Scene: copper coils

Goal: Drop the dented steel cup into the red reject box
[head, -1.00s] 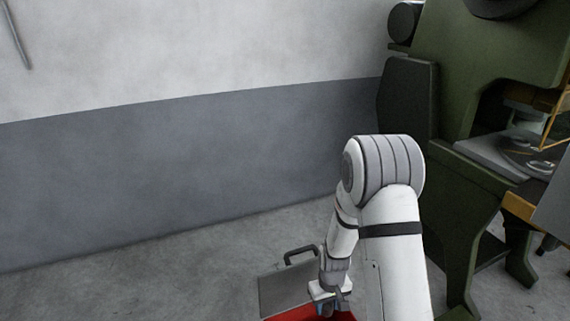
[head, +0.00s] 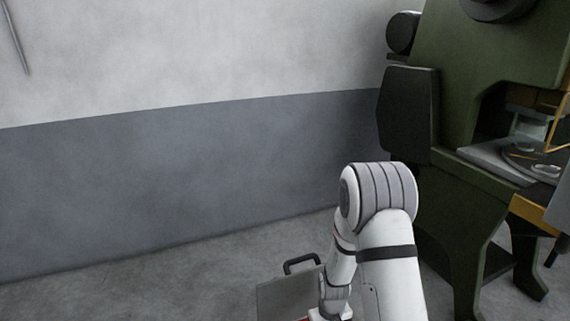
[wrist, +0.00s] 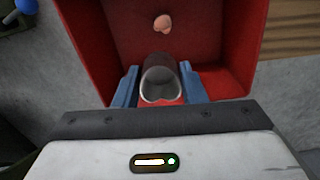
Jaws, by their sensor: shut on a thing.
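In the wrist view the steel cup (wrist: 160,92) is held between the two blue fingers of my gripper (wrist: 158,72). Its pale open end faces the camera and its outer side is dark grey. I cannot make out a dent. The red reject box (wrist: 90,35) lies beyond the cup, and the cup shows against its interior. I cannot tell how far below the cup the box floor is. In the head view my gripper is cut off by the bottom edge, and the cup is not visible there.
A small copper-pink piece (wrist: 162,24) is inside the red box. In the head view a grey case with a black handle (head: 285,294) stands beside my arm. A large green press (head: 465,200) stands at the right. The floor at left is clear.

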